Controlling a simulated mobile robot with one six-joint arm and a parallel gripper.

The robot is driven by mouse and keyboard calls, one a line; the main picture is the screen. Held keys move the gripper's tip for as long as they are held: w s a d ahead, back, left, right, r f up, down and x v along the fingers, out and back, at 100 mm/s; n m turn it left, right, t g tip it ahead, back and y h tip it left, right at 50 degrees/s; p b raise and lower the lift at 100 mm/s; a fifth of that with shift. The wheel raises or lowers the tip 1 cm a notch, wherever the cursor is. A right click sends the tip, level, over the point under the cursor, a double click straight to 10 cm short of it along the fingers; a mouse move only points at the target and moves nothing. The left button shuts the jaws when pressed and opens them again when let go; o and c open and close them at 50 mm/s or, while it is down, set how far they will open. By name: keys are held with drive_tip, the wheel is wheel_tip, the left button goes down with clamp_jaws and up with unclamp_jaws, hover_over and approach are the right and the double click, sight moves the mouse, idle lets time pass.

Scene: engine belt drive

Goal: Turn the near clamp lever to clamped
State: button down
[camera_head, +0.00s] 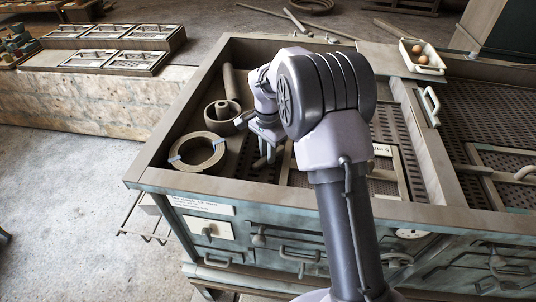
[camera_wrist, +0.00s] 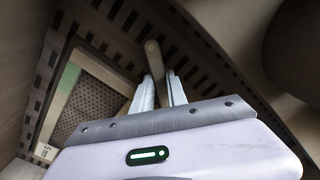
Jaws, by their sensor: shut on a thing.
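My gripper (camera_head: 263,160) reaches down into the large wooden-rimmed bed, left of its middle. In the wrist view my gripper's two pale fingers (camera_wrist: 164,90) are close together around a grey-brown bar with a rounded end, which I take to be the near clamp lever (camera_wrist: 153,52). The bar's tip shows beyond the fingers, and its lower part is hidden between them. In the head view my arm and fingers cover the lever, so its angle and clamp position cannot be told there.
A coiled belt (camera_head: 198,152) and a round pulley (camera_head: 222,113) lie left of my gripper in the bed. The wooden rim (camera_head: 300,202) runs along the near side. A perforated panel (camera_wrist: 98,97) lies beside the lever. A white tray (camera_head: 422,57) sits at the back right.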

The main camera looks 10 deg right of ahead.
drive_tip(key=m+b, duration=0.1)
drive_tip(key=m, duration=0.4)
drive_tip(key=shift+w, duration=0.2)
drive_tip(key=m+b, duration=0.1)
drive_tip(key=m, duration=0.4)
drive_tip(key=shift+w+b, duration=0.1)
drive_tip(key=shift+b, duration=0.2)
drive_tip(key=shift+r+m, duration=0.1)
drive_tip(key=shift+m, duration=0.2)
drive_tip(key=c, duration=1.3)
unclamp_jaws()
wheel_tip(320, 180, up, 17)
drive_tip(key=p, duration=0.5)
drive_tip(key=shift+r, duration=0.15)
